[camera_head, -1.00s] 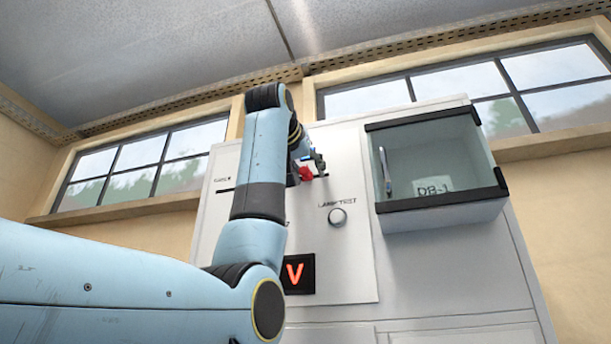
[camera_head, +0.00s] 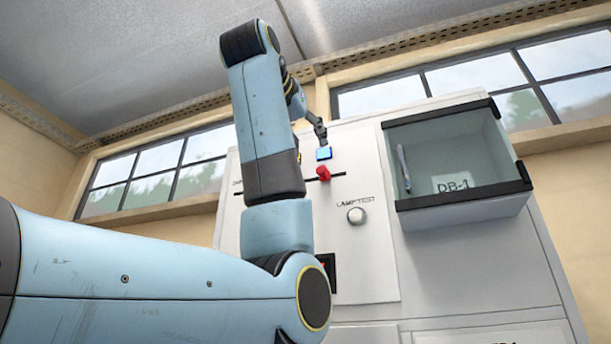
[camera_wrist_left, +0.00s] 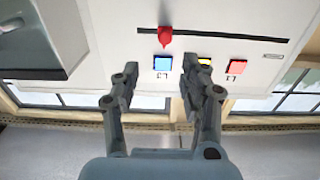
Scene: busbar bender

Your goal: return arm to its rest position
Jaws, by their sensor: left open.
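My left arm rises from the lower left in the head view and bends in front of a white cabinet panel. My left gripper (camera_head: 319,130) is partly hidden behind its wrist, just above a blue button (camera_head: 324,153) in the picture. In the left wrist view the gripper (camera_wrist_left: 160,68) has its two fingers apart with nothing between them. The blue button (camera_wrist_left: 162,63) shows between the fingertips, and the red slider knob (camera_wrist_left: 165,36) lies beyond them. Contact with the panel cannot be told. My right gripper is not in view.
The red knob (camera_head: 323,173) sits on a dark slot, with a round lamp test knob (camera_head: 357,215) below. A glass-fronted box (camera_head: 460,199) juts out at the right. Yellow (camera_wrist_left: 204,62) and orange-red (camera_wrist_left: 236,67) buttons sit beside the blue one.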

